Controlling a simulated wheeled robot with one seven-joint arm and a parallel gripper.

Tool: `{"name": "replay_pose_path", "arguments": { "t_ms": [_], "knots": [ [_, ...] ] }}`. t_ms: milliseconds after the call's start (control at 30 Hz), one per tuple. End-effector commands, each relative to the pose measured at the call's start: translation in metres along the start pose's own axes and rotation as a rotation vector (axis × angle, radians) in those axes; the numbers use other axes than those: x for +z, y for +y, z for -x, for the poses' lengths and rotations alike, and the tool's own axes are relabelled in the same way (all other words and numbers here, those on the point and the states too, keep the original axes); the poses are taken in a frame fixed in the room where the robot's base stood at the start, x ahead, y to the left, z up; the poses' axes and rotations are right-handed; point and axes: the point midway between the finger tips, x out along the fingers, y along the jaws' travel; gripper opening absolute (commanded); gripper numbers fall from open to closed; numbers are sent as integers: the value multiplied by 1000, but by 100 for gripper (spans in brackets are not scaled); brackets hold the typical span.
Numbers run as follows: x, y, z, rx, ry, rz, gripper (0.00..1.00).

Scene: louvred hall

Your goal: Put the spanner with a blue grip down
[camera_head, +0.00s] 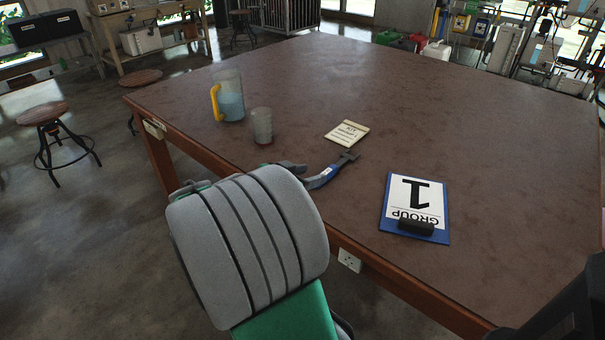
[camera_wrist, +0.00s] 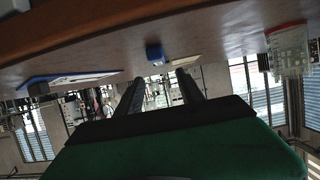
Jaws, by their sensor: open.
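The spanner with a blue grip (camera_head: 327,174) lies on the brown table near its front edge, its grey head pointing up and right. In the wrist view, which is upside down, its blue grip (camera_wrist: 154,53) shows end-on against the tabletop. My gripper (camera_head: 302,175) is at the near end of the spanner, just over the table's front edge. Its two dark fingers (camera_wrist: 160,80) are spread, with nothing seen held between them. The grip appears apart from the fingertips in the wrist view. My wrist hides part of the near side in the head view.
On the table (camera_head: 480,130) are a clear jug (camera_head: 230,98) with a yellow handle, a clear cup (camera_head: 262,126), a small cream card (camera_head: 347,133) and a blue clipboard (camera_head: 414,200) marked Group 1. The table's far middle is clear. Stools (camera_head: 43,113) stand left.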

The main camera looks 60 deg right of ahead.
Motion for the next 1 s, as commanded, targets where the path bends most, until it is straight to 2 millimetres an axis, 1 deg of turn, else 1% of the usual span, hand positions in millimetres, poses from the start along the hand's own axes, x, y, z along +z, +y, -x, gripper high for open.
{"name": "replay_pose_path", "arguments": {
  "t_ms": [33, 100, 200, 333, 367, 433, 467, 500, 567, 600, 633, 667, 700, 767, 800, 833, 900, 1000],
  "knots": [
    [-1, -1, 12, -5, 1, 1, 45],
    [-1, -1, 24, -4, 0, 2, 45],
    [0, 0, 33, -1, 0, 1, 45],
    [3, -2, 38, -9, -15, 8, 45],
    [8, -6, 41, -23, -37, 22, 45],
    [32, -22, 55, -90, -130, 91, 45],
    [46, -31, 66, -136, -187, 138, 45],
    [69, -44, 86, -209, -273, 220, 45],
    [106, -61, 128, -350, -406, 381, 45],
    [132, -67, 163, -462, -489, 511, 45],
    [150, -69, 191, -549, -544, 614, 45],
    [165, -67, 218, -636, -589, 720, 45],
    [184, -60, 253, -749, -637, 859, 45],
    [204, -44, 297, -900, -680, 1049, 45],
    [213, -32, 319, -981, -694, 1157, 45],
    [218, -24, 332, -1033, -700, 1224, 45],
    [224, -10, 351, -1111, -703, 1328, 45],
    [227, -4, 358, -1144, -705, 1376, 45]
  ]
}}
